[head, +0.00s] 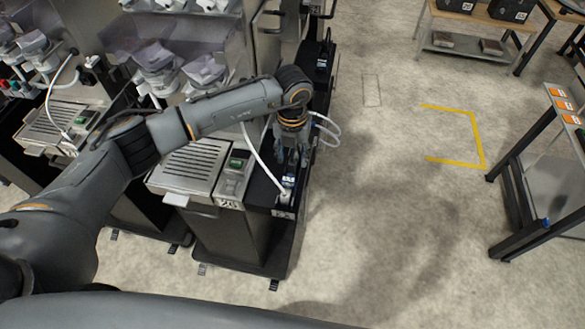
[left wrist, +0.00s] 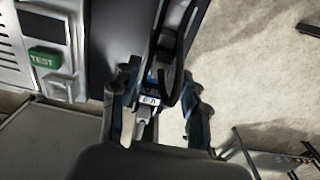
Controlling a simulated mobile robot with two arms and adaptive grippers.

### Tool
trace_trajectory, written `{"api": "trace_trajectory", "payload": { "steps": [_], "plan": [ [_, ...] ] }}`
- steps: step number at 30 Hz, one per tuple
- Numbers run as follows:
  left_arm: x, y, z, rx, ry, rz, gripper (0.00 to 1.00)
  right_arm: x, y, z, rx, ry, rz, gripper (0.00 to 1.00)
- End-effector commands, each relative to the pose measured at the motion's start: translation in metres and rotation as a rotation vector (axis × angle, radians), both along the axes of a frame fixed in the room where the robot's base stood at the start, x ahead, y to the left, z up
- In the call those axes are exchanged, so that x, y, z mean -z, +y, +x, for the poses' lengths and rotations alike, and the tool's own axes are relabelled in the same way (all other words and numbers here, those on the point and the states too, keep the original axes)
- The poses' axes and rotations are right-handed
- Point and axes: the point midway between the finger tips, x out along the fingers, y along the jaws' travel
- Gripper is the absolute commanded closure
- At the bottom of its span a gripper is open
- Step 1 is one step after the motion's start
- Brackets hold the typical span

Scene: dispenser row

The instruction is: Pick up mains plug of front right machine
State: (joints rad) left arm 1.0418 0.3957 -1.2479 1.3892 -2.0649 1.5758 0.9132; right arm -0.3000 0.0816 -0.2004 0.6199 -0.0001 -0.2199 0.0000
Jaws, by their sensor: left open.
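The front right machine (head: 190,165) has a grey grille tray and a green TEST button (left wrist: 45,58). A white cord (head: 262,165) runs from it down to a small pale plug (head: 285,196) on the black ledge at its right side. My left gripper (head: 292,155) hangs just above and behind this plug, pointing down. In the left wrist view the gripper (left wrist: 160,108) is open, with one finger on each side. A grey plug body (left wrist: 143,118) shows between them, below a small white label; I cannot tell whether a finger touches it. My right gripper is not in view.
More dispensers with similar trays (head: 60,122) stand to the left. Another white cord (head: 327,127) loops beside the ledge behind my gripper. A rack (head: 545,165) stands at the right and a table (head: 470,22) at the back. The floor between is clear, with yellow tape (head: 478,140).

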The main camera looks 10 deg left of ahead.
Motion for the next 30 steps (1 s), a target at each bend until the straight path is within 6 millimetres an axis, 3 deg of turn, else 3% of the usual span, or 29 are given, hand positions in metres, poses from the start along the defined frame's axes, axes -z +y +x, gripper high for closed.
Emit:
{"api": "trace_trajectory", "payload": {
  "steps": [2,9,16,30],
  "plan": [
    [0.014,-0.0006,0.0001,0.001,0.0,-0.001,0.55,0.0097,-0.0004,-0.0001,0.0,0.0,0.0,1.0],
    [0.0136,-0.0006,0.0002,0.001,-0.001,-0.001,0.55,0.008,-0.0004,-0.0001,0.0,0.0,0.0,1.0],
    [0.0134,-0.0005,0.0002,0.001,-0.001,-0.001,1.0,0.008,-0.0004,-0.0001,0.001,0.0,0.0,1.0],
    [0.0087,-0.0004,0.0012,0.0,-0.003,-0.001,1.0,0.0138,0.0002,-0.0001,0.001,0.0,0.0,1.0]
  ]
}}
